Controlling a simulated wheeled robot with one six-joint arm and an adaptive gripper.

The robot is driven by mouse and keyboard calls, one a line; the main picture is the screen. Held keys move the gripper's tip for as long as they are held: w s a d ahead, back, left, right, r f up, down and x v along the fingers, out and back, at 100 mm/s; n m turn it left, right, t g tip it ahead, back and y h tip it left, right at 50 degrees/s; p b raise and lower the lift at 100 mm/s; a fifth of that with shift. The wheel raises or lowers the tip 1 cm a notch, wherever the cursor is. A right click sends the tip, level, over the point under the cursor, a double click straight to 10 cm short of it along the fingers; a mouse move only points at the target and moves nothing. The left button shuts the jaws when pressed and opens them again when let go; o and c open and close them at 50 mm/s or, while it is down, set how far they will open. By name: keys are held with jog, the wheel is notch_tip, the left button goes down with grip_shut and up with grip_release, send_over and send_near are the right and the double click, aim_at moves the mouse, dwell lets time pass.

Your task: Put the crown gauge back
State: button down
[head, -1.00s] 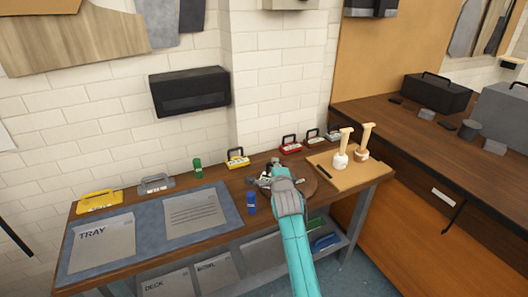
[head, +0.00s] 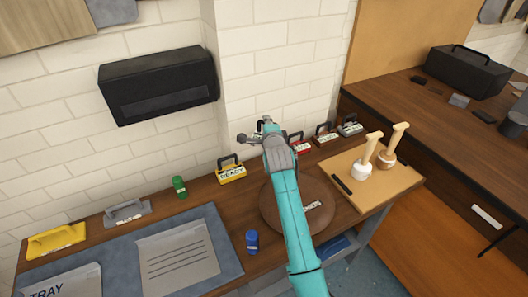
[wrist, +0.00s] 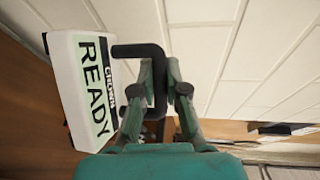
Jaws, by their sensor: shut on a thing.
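The crown gauge (wrist: 86,92) is a white block with a pale green label reading CROWN and READY, and a black loop handle. It fills the left of the wrist view, turned on its side in that picture. My gripper (wrist: 166,88) is shut on its handle. In the head view my gripper (head: 264,134) is raised above the back of the bench, in front of the white brick wall. The gauge is mostly hidden there by my gripper and arm.
On the bench stand a yellow block marked READY (head: 231,173), a red block (head: 297,144), and similar handled blocks farther right. A brown round disc (head: 278,207) lies below my arm. Green (head: 179,187) and blue (head: 252,241) containers stand nearby. A wooden board (head: 372,190) holds two wooden-handled items.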

notch_tip(320, 180, down, 10)
jog(key=shift+w+r, duration=0.1)
dwell(0.4)
jog(key=c, duration=1.2)
grip_release()
jog(key=v, duration=1.2)
